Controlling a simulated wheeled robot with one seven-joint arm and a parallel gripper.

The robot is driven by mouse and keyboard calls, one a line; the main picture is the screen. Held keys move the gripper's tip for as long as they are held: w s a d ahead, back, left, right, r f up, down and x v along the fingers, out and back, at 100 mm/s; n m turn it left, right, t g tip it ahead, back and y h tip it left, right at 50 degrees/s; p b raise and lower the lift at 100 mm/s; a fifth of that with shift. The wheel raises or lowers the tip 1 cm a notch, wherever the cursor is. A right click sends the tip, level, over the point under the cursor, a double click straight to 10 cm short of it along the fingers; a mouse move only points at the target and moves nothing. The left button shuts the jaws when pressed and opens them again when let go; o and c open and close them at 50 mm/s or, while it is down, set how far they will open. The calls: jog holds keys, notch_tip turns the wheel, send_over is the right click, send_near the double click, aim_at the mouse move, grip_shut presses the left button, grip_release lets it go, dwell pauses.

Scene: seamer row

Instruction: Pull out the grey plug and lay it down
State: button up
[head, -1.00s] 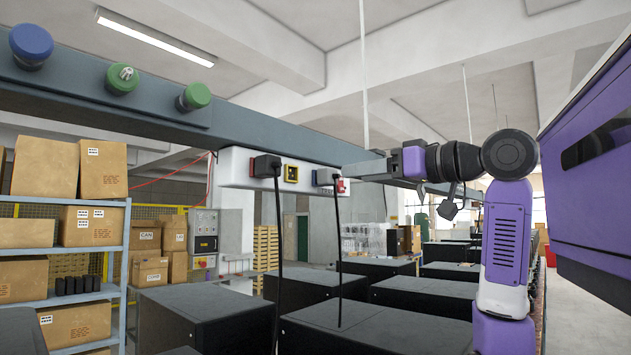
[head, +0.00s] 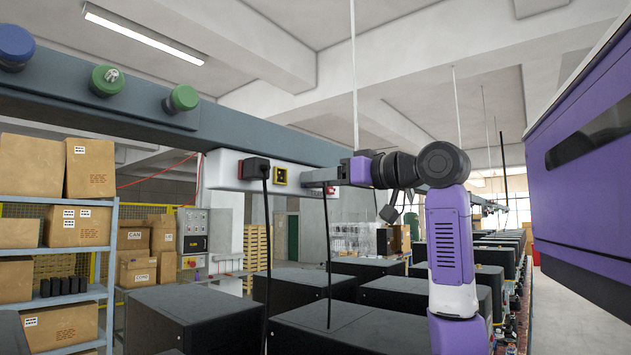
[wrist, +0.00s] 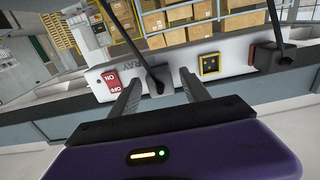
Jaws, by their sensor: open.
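The grey plug (wrist: 156,84) sits in the white socket strip, seen in the wrist view, with its dark cord running from it. My gripper (wrist: 160,77) is open, with one finger on either side of the plug; I cannot tell whether either finger touches it. The socket strip (head: 224,170) is fixed under a grey beam.
A black plug (head: 256,168) with its own hanging cord is farther left on the strip. A yellow-framed socket (head: 280,176) lies between the plugs. A red switch (wrist: 111,80) is beside the grey plug. Black boxes (head: 190,310) stand below. A purple-and-white machine (head: 590,190) is at right.

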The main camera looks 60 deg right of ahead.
jog(key=shift+w+d, duration=0.15)
jog(key=shift+w, duration=0.45)
dwell(0.7)
grip_shut()
dwell(0.3)
jog(key=shift+s, duration=0.15)
jog(key=shift+b+v, duration=0.45)
jog(key=shift+v, duration=2.4)
